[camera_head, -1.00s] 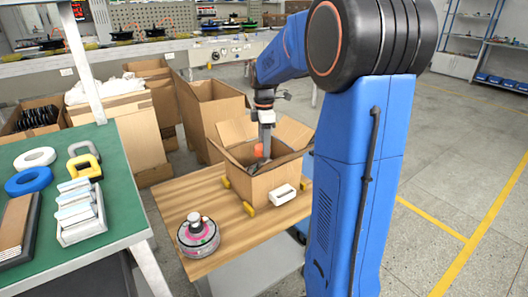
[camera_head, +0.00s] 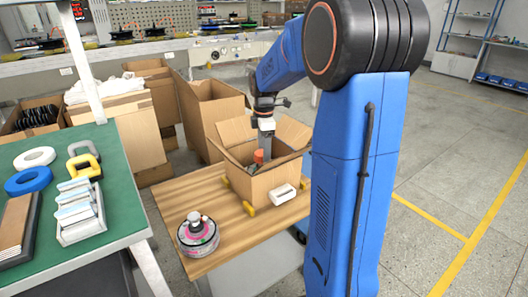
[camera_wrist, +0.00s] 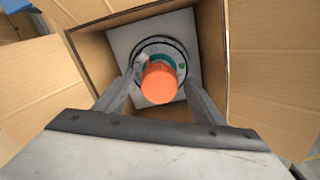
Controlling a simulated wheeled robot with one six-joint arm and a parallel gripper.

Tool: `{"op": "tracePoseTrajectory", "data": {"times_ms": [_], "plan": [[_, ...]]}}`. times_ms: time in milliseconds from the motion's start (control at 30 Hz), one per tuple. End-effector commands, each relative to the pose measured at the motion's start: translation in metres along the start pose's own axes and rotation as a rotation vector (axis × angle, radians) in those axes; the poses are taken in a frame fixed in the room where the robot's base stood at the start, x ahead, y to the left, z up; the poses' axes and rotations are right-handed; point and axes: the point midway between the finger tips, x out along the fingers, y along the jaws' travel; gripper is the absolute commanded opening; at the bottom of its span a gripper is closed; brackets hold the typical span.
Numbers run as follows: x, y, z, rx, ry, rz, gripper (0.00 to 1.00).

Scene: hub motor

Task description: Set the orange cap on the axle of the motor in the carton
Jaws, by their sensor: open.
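The orange cap (camera_wrist: 160,84) is in the middle of the wrist view, over the centre of the round motor (camera_wrist: 178,54) at the bottom of the carton. The cap hides the axle, so I cannot tell how far it sits on it. My gripper (camera_wrist: 160,77) is open, with one finger on each side of the cap. In the head view, my gripper (camera_head: 262,153) reaches down into the open carton (camera_head: 272,187), and the orange cap (camera_head: 258,157) shows just above the carton's near wall.
The carton's flaps (camera_head: 292,132) stand open around my arm. Another round motor (camera_head: 198,237) stands at the front left. A green workbench (camera_head: 110,222) is at the left.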

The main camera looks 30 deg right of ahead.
Motion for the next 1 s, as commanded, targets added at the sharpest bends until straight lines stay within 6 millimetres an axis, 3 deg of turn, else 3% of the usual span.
{"op": "tracePoseTrajectory", "data": {"times_ms": [167, 633, 800, 1000], "plan": [[-0.016, 0.001, 0.000, 0.000, 0.000, 0.003, 0.63], [-0.100, 0.001, 0.000, 0.000, 0.000, 0.003, 0.63], [-0.117, 0.001, 0.000, 0.000, 0.000, 0.002, 0.63], [-0.122, 0.000, 0.000, 0.000, 0.000, 0.000, 0.63]]}}
